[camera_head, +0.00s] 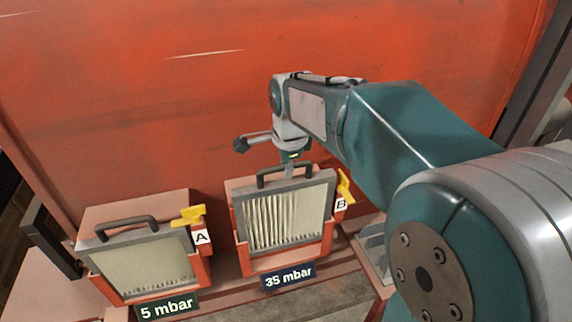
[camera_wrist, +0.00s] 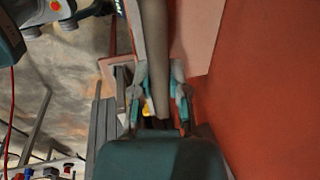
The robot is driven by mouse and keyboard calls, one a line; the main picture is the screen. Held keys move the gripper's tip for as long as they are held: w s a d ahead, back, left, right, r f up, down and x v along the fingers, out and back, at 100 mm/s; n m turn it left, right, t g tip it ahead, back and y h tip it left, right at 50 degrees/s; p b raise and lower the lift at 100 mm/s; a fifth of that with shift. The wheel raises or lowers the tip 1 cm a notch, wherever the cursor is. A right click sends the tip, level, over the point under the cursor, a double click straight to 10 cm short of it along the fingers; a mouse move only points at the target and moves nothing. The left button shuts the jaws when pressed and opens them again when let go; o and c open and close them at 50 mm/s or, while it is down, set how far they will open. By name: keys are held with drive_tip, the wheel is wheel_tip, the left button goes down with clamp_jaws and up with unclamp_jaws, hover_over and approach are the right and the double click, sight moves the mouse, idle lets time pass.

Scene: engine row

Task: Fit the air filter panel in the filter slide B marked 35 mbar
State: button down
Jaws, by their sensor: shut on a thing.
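The air filter panel (camera_head: 285,218) has pale pleats, a grey frame and a dark top handle (camera_head: 262,179). It stands in filter slide B (camera_head: 243,258), a red holder above the "35 mbar" sign (camera_head: 288,276). Its lower part is between the slide's red sides; I cannot tell whether it is fully down. My gripper (camera_head: 289,170) is above the panel, shut on its handle. In the wrist view, my gripper's fingers (camera_wrist: 160,95) lie on both sides of the handle bar (camera_wrist: 154,45). The yellow lever (camera_head: 345,187) at B is tilted steeply.
Filter slide A (camera_head: 203,272), above the "5 mbar" sign (camera_head: 166,307), stands to the left with another handled panel (camera_head: 145,268). Its yellow lever (camera_head: 188,215) lies nearly level. An orange wall (camera_head: 150,100) rises close behind both slides.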

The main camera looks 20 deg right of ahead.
drive_tip(key=shift+s+x, duration=0.25)
drive_tip(key=shift+x, duration=0.8)
drive_tip(key=shift+s+x, duration=0.2)
drive_tip(key=shift+x, duration=0.85)
drive_tip(key=shift+s+x, duration=0.25)
drive_tip(key=shift+x, duration=0.75)
drive_tip(key=c, duration=0.5)
unclamp_jaws()
drive_tip(key=shift+f, duration=0.2)
drive_tip(key=shift+c, duration=0.2)
approach(287, 183)
drive_tip(key=shift+w+f, duration=0.1)
drive_tip(key=shift+f, duration=0.15)
drive_tip(key=s+f+n+t, duration=0.1)
drive_tip(key=s+f+n, duration=0.1)
drive_tip(key=s+n, duration=0.7)
drive_tip(key=s+f+n+t, duration=0.2)
drive_tip(key=s+f+n, duration=0.1)
drive_tip(key=s+n, duration=0.6)
drive_tip(key=shift+a+f, duration=0.2)
